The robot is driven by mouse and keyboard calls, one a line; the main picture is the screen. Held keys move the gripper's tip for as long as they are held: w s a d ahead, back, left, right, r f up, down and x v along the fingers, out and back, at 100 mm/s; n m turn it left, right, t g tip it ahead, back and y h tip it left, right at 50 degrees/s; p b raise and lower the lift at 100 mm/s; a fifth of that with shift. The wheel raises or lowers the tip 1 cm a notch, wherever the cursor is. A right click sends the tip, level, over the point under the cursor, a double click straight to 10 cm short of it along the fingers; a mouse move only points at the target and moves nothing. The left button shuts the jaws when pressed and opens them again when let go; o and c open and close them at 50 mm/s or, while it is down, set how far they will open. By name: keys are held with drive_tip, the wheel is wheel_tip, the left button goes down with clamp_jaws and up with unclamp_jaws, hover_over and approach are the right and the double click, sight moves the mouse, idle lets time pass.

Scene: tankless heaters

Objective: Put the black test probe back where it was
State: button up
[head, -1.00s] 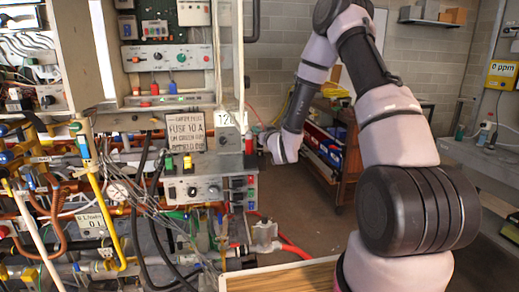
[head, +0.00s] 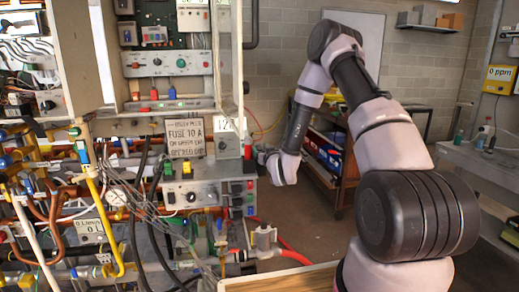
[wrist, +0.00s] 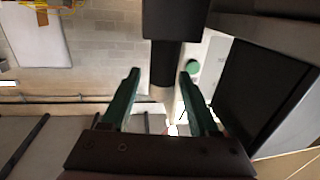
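In the wrist view, the two green fingers of my gripper (wrist: 159,76) stand apart. A dark cylinder (wrist: 165,65) with a pale end shows between them, below a black block. It sits closer to the right finger, with a gap on the left. I cannot tell whether this is the black test probe. In the head view, my gripper (head: 264,158) is small and sits just right of the heater panel's grey control box (head: 205,194). A red piece (head: 248,148) stands on the panel beside it. I cannot make out the black test probe for certain in the head view.
Hoses and cables crowd the panel at left, with a yellow pipe (head: 103,220) in front. A wooden board edge (head: 280,279) lies below. A brown cart (head: 333,172) stands behind my arm. A yellow ppm meter (head: 502,78) hangs at right.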

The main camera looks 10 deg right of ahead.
drive_tip(key=shift+a+r, duration=0.15)
drive_tip(key=shift+s, duration=0.3)
drive_tip(key=s+d, duration=0.2)
drive_tip(key=s, duration=0.9)
drive_tip(key=s+d+r+m+g+h, duration=0.1)
drive_tip(key=d+r+m+g, duration=0.15)
drive_tip(key=r, duration=0.55)
drive_tip(key=s+d+r+m+g+h, duration=0.1)
drive_tip(key=d+r+g+h, duration=0.15)
drive_tip(key=r, duration=0.55)
drive_tip(key=s+r+m+g+y, duration=0.1)
drive_tip(key=s+r, duration=0.4)
drive_tip(key=s, duration=0.8)
drive_tip(key=s+r+m+g+y, duration=0.1)
drive_tip(key=s+r+g, duration=0.3)
drive_tip(key=s, duration=0.9)
drive_tip(key=shift+s+a+r+g+y, duration=0.15)
drive_tip(key=shift+a+r+g+y, duration=0.2)
drive_tip(key=shift+a+r, duration=0.15)
drive_tip(key=shift+m, duration=0.25)
